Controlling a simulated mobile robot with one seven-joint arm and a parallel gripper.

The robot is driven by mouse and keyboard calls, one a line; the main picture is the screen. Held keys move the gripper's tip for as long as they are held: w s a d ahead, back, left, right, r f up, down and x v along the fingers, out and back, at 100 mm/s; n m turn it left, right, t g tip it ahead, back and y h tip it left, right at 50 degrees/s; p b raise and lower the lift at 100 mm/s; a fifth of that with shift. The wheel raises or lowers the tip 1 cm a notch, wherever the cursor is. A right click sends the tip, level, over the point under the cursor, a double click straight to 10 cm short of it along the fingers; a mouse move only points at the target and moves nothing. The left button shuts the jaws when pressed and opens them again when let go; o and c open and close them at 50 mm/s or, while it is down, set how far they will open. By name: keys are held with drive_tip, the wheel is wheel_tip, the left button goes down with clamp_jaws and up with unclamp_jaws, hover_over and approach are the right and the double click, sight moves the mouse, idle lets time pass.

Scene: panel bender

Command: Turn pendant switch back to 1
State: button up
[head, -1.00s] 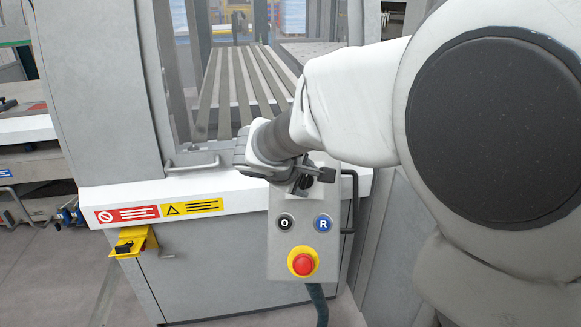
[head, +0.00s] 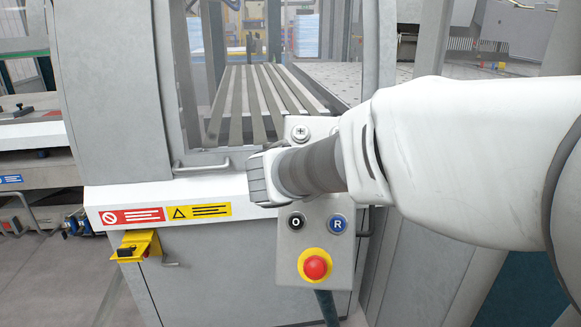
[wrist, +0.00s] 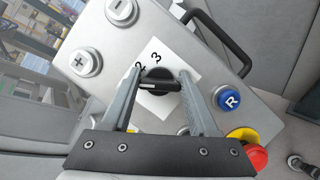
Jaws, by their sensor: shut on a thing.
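The grey pendant (head: 289,244) hangs at the front of the machine; it also fills much of the wrist view (wrist: 108,48). Its black switch knob (wrist: 160,84) sits on a white label (wrist: 184,58) where the digits 2 and 3 show. The digit 1 is not visible. A pale pointer line on the knob points left in the wrist view, just below the 2. My gripper (wrist: 161,78) is shut on the knob, one finger on each side. In the head view my wrist hides the knob and the fingertips.
A black O button (head: 296,221), a blue R button (head: 337,224) and a red emergency stop (head: 315,267) lie below the knob. Plus (wrist: 86,62) and minus (wrist: 121,11) buttons are on its other side. A black handle (wrist: 222,40) runs along the pendant's edge.

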drive_tip(key=shift+n+t+b, duration=0.4)
drive_tip(key=shift+n, duration=0.8)
drive_tip(key=o, duration=1.4)
drive_tip(key=p+v, duration=0.6)
drive_tip(key=v, duration=1.1)
drive_tip(key=shift+s+d+r+p, duration=0.1)
drive_tip(key=shift+s+r+p, duration=0.1)
drive_tip(key=shift+r+p, duration=0.1)
drive_tip(key=shift+f, duration=0.1)
